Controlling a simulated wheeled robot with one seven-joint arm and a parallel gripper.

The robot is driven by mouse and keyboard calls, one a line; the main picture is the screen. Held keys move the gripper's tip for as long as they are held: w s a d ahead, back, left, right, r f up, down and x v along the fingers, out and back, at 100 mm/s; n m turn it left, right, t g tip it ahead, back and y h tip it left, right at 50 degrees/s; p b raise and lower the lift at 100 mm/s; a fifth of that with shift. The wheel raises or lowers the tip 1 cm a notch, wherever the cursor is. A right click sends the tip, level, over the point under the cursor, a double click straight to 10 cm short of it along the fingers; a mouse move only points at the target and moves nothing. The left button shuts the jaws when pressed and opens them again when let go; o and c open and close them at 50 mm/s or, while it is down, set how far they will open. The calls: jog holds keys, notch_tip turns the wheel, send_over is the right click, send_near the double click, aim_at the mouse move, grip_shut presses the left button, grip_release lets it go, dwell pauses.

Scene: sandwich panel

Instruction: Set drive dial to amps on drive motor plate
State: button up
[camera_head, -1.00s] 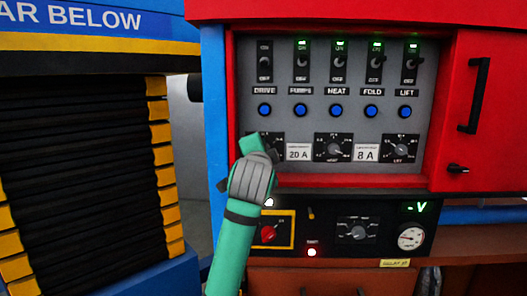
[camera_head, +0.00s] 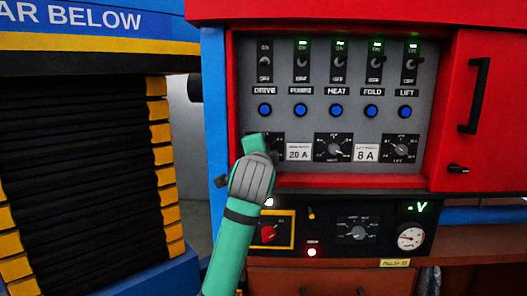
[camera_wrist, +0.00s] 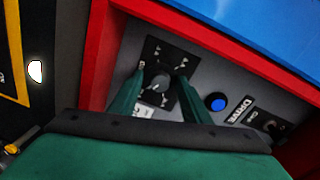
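The drive dial (camera_wrist: 158,90) is a round grey knob on a black square scale, seen in the wrist view. My gripper (camera_wrist: 161,74) is open, with one green finger on each side of the knob. I see a gap on the right side; contact on the left is unclear. In the head view my gripper (camera_head: 252,145) covers most of the drive dial's scale (camera_head: 275,143). The motor plate (camera_head: 298,152) beside it reads 20 A. Part of a white plate shows behind the left finger in the wrist view. The dial's pointer setting is not readable.
A HEAT dial (camera_head: 334,149), an 8 A plate (camera_head: 366,153) and a LIFT dial (camera_head: 401,149) lie to the right. Blue buttons (camera_head: 265,110) and switches run above. A red rotary switch (camera_head: 268,233) sits below. The red cabinet edge (camera_wrist: 97,55) is close to my gripper.

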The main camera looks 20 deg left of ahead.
jog(key=shift+s+d+r, duration=0.1)
jog(key=v, duration=1)
jog(key=shift+s, duration=0.3)
